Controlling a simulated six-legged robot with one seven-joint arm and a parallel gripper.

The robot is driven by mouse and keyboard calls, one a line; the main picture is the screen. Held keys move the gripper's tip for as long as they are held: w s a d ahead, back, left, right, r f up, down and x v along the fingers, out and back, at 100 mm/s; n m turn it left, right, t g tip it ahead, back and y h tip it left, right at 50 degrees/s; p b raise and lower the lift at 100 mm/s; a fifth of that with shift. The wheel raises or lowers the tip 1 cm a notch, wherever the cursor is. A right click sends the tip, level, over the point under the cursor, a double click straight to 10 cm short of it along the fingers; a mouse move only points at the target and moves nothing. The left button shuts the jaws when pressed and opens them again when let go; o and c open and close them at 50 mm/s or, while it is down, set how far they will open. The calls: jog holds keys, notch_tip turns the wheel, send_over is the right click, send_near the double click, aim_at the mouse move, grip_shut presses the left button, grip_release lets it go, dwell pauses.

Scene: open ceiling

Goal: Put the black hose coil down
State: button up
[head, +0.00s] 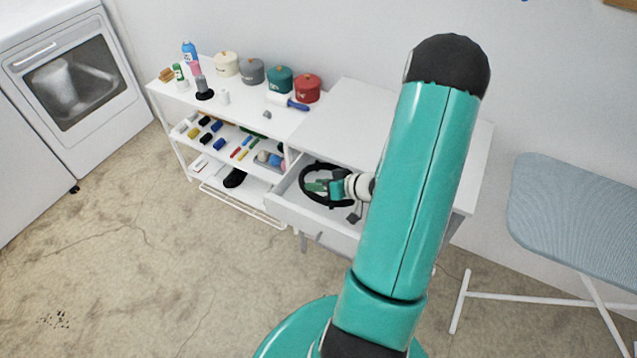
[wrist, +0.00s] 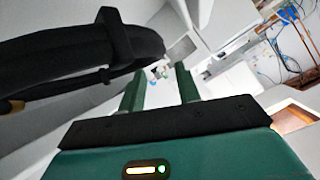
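The black hose coil (head: 304,182) is a dark ring in the open white drawer (head: 302,215) in the head view. My gripper (head: 318,187) is at the coil, its green fingers over the ring's middle. In the wrist view the coil (wrist: 65,57) is large at the left, with a dark strap around it, close beside the left finger. My gripper (wrist: 160,82) has its fingers apart, with a clear gap and nothing seen between them. Whether the left finger touches the coil, and whether the coil rests fully on the drawer floor, I cannot tell.
A grey item (head: 354,217) lies in the drawer at the right. The white tabletop (head: 350,115) above the drawer is bare. Several pots, including a red one (head: 307,88), stand on the shelf unit at the left. An ironing board (head: 580,215) stands at the right.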

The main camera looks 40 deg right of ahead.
jog(key=shift+o, duration=0.6)
jog(key=shift+s+r, duration=0.1)
jog(key=shift+s, duration=0.05)
